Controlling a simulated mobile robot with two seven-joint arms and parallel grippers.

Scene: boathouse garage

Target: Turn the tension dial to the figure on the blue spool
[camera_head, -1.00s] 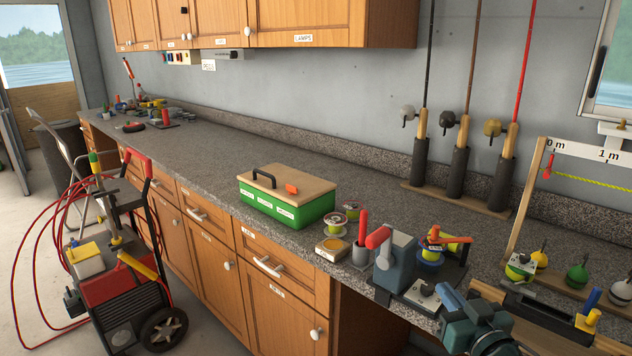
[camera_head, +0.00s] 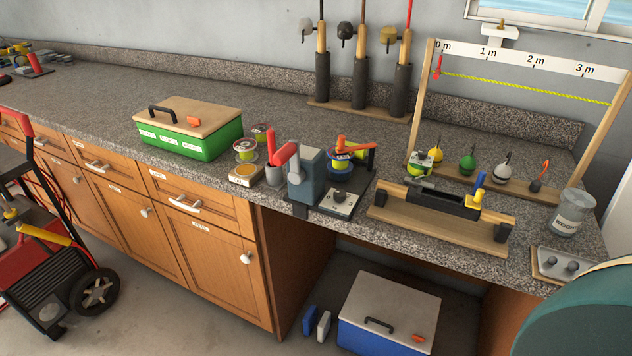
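A line winder with a blue-grey housing (camera_head: 306,178) stands on the worktop near its front edge. A blue spool (camera_head: 340,165) with yellow line sits on its dark base, partly behind an orange-red arm. In front of the spool is a pale plate with a small dark knob (camera_head: 341,199), which looks like the tension dial. Its marks and pointer are too small to read. I cannot make out a figure on the blue spool. Neither of my grippers is in view. A large teal rounded part, probably of my own arm, fills the lower right corner.
A green box (camera_head: 190,143), small spools (camera_head: 246,150) and a red-handled tool in a cup stand left of the winder. Right are a wooden cradle (camera_head: 440,222), colored floats, a measuring frame (camera_head: 512,58) and a jar (camera_head: 572,212). A blue cooler (camera_head: 388,316) sits below the worktop.

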